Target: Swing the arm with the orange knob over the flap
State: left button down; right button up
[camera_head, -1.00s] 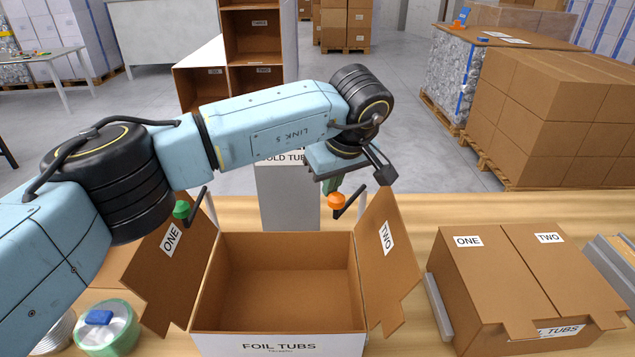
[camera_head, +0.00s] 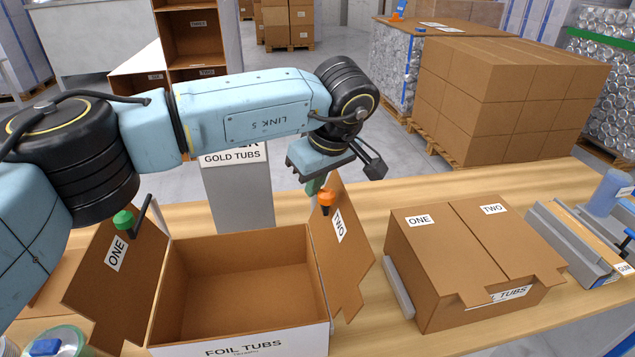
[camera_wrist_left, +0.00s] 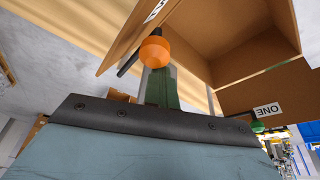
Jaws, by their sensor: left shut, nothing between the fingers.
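The orange knob (camera_head: 326,198) overlaps the upper edge of the flap marked TWO (camera_head: 352,262) in the head view. That flap stands up on the right side of the open FOIL TUBS box (camera_head: 240,340). My left gripper (camera_head: 316,186) is shut and empty, its green fingers close beside the knob; I cannot tell if they touch. In the left wrist view the knob (camera_wrist_left: 155,50) is just beyond the fingertips, with its dark arm (camera_wrist_left: 129,66) slanting to the left. A green knob (camera_head: 123,220) on another dark arm is by flap ONE (camera_head: 105,280). My right gripper is out of view.
A closed box marked ONE and TWO (camera_head: 470,255) stands to the right, with a grey bar (camera_head: 398,287) at its side. A grey GOLD TUBS bin (camera_head: 238,195) is behind the open box. Bare table shows between the open and closed boxes.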

pick_arm(q)
jog(key=shift+s+d, duration=0.15)
jog(key=shift+d, duration=0.1)
dwell(0.3)
notch_tip(320, 180, up, 10)
jog(key=a, duration=0.1)
jog(key=shift+w+f, duration=0.25)
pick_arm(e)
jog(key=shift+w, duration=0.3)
